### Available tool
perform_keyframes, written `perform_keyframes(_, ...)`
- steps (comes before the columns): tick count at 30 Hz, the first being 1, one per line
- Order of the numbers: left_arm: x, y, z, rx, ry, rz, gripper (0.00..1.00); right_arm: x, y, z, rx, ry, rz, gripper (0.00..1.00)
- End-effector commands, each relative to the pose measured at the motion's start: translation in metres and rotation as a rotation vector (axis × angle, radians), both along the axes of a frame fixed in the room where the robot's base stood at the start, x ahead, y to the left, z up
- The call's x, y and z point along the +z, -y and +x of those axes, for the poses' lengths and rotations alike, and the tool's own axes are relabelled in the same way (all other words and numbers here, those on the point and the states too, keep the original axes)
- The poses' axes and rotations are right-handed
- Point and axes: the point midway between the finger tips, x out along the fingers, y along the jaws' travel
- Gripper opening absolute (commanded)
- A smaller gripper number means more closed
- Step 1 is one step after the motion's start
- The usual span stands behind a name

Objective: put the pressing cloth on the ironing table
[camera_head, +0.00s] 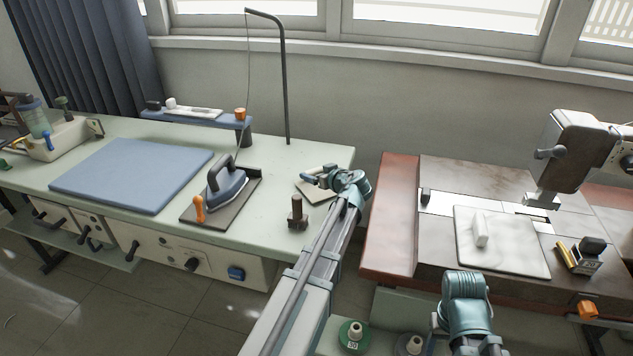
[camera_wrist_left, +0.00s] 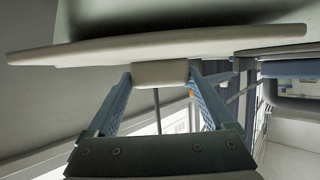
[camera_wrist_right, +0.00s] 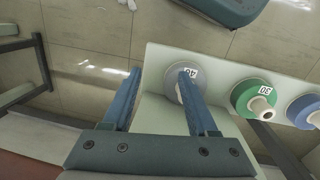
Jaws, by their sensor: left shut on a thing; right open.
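My left arm reaches over the right end of the pale green ironing table (camera_head: 265,160). My left gripper (camera_head: 314,178) is shut on the raised grip of a flat, pale beige piece (camera_head: 316,195) that looks like the pressing cloth. In the left wrist view, the cloth (camera_wrist_left: 190,44) spreads flat beyond the fingers. The gripper hides part of it in the head view, and I cannot tell whether it touches the tabletop. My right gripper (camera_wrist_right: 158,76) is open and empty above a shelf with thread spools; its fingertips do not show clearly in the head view.
The iron (camera_head: 226,186) on its rest, a blue pad (camera_head: 132,174) and a dark stamp-like block (camera_head: 297,213) stand on the ironing table. A whitish slab with a raised grip (camera_head: 500,245) lies on the sewing table (camera_head: 390,230). A green spool (camera_wrist_right: 252,98) is near my right gripper.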

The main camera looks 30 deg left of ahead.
Motion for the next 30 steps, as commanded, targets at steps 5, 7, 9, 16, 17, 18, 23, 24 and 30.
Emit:
perform_keyframes(5, -0.004, 0.0, 0.0, 0.0, 0.0, 0.0, 0.32, -0.004, 0.0, 0.0, 0.0, 0.0, 0.0, 0.59)
perform_keyframes(7, -0.004, 0.0, 0.0, 0.0, 0.0, 0.0, 0.32, -0.004, 0.0, 0.0, 0.0, 0.0, 0.0, 0.59)
perform_keyframes(9, -0.004, 0.0, 0.0, 0.0, 0.0, 0.0, 0.32, -0.005, 0.0, 0.0, 0.0, 0.0, 0.0, 0.59)
perform_keyframes(16, -0.006, 0.0, 0.0, 0.0, 0.0, 0.0, 1.0, -0.006, 0.0, 0.0, 0.0, 0.0, 0.0, 0.59)
perform_keyframes(17, -0.006, 0.0, 0.0, 0.0, 0.0, 0.0, 1.0, -0.006, 0.0, 0.0, 0.0, 0.0, 0.0, 0.59)
perform_keyframes(18, -0.006, 0.0, 0.0, 0.0, 0.0, 0.0, 1.0, -0.006, 0.0, 0.0, 0.0, 0.0, 0.0, 0.59)
perform_keyframes(23, -0.005, 0.0, 0.0, 0.0, 0.0, 0.0, 1.0, -0.005, 0.0, 0.0, 0.0, 0.0, 0.0, 0.59)
perform_keyframes(24, -0.002, 0.0, 0.0, 0.0, 0.0, 0.0, 1.0, -0.002, 0.0, 0.0, 0.0, 0.0, 0.0, 0.59)
perform_keyframes(30, 0.012, 0.025, -0.017, -0.004, -0.001, 0.001, 1.0, 0.012, 0.0, 0.0, 0.0, 0.0, 0.0, 0.59)
